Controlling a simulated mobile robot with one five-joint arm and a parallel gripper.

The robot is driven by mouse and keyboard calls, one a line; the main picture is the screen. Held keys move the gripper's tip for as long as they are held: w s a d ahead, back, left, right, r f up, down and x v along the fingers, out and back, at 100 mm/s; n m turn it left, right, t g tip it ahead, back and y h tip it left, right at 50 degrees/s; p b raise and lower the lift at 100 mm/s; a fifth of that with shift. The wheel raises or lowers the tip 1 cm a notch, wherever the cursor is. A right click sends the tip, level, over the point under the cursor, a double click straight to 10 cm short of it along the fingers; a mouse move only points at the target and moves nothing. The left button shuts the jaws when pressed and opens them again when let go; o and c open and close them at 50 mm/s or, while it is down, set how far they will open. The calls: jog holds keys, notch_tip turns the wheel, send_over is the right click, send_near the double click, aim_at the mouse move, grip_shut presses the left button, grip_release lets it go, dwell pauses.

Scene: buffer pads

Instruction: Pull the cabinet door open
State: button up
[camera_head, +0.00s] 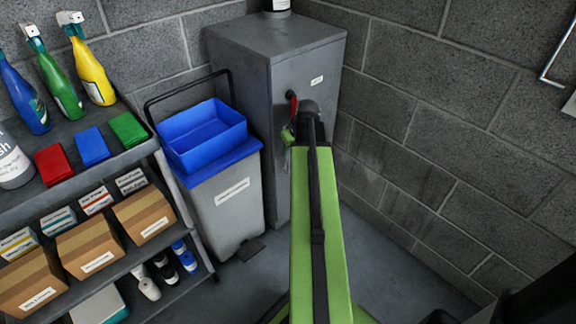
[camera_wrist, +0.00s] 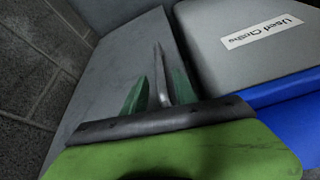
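The grey metal cabinet (camera_head: 245,75) stands in the corner. Its door (camera_head: 322,72) bears a small white label and looks closed in the head view; my arm hides part of it. My gripper (camera_head: 297,122) is at the door's left side, largely hidden by my arm. A small red piece (camera_head: 292,103) shows just above it. In the wrist view my gripper (camera_wrist: 158,92) has its two green fingers apart, with a thin grey bar (camera_wrist: 161,75), seemingly the handle, between them. A gap shows at least on the left side. The door's grey face (camera_wrist: 105,80) lies behind.
A grey bin (camera_head: 228,205) with a blue tub (camera_head: 205,130) stands close left of the cabinet; its labelled side (camera_wrist: 235,45) is near my gripper. A loaded shelf cart (camera_head: 85,185) is farther left. Block wall (camera_head: 440,110) bounds the right; some floor (camera_head: 385,260) is clear.

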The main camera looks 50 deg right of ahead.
jog(key=b+x, duration=0.3)
jog(key=x, duration=0.2)
jog(key=shift+s, duration=0.1)
jog(key=shift+r, duration=0.1)
grip_shut()
dwell(1.0)
